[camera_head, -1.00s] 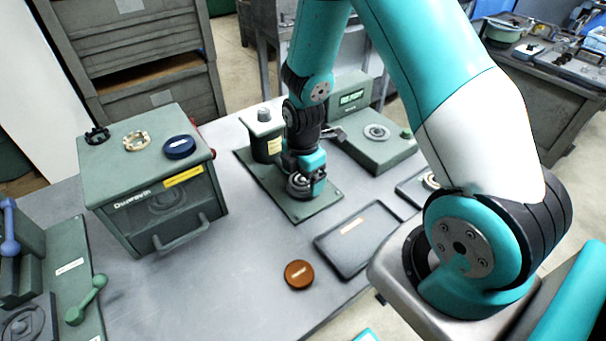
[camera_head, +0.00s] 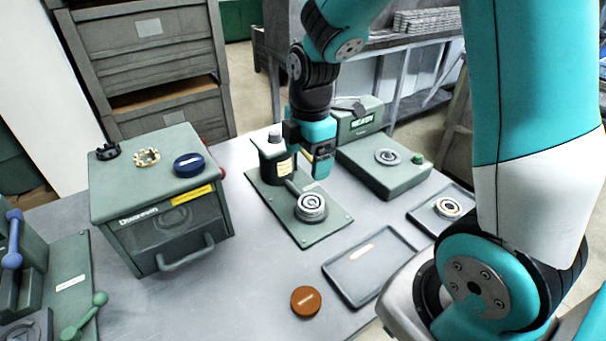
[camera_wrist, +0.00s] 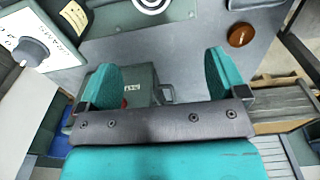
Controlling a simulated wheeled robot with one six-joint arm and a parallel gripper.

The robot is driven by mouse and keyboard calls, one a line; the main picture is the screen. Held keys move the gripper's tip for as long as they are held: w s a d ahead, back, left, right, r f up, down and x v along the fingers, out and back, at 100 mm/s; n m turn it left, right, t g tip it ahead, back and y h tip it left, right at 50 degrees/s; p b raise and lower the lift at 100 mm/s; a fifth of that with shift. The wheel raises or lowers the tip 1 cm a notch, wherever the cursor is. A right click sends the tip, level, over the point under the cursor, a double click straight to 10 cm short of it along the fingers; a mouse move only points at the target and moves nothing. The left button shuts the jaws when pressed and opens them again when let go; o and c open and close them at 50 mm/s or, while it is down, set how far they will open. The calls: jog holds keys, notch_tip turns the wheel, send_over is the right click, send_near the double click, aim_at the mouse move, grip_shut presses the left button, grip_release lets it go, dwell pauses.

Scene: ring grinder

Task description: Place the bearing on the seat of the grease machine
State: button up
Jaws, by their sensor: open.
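The bearing (camera_head: 311,203), a bright ringed metal disc, lies flat on the round seat of the green machine with a post and base plate (camera_head: 325,236), which looks like the grease machine. Part of the bearing shows at the top edge of the wrist view (camera_wrist: 150,4). My gripper (camera_head: 321,172) is open and empty, raised above and behind the bearing, near the machine's post, and apart from the bearing. Both teal fingers stand wide apart in the wrist view (camera_wrist: 160,75), with nothing between them.
A green box (camera_head: 165,225) with a handle stands left, carrying small rings and a blue disc (camera_head: 188,164). A dark tray (camera_head: 375,285) and a brown disc (camera_head: 305,301) lie in front. A green display machine (camera_head: 385,178) stands right, near a small tray with another ring (camera_head: 448,207).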

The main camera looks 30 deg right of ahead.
jog(key=s+a+r+m+y, duration=0.1)
jog(key=s+a+r+m, duration=0.4)
jog(key=s+a, duration=0.2)
jog(key=s+a+r+m+y, duration=0.2)
jog(key=s+a+r+m, duration=0.3)
jog(key=s, duration=0.5)
jog(key=shift+s+a+r+m+y, duration=0.3)
jog(key=shift+s+a+r+m, duration=0.15)
jog(key=shift+a, duration=0.7)
jog(key=shift+w, duration=0.1)
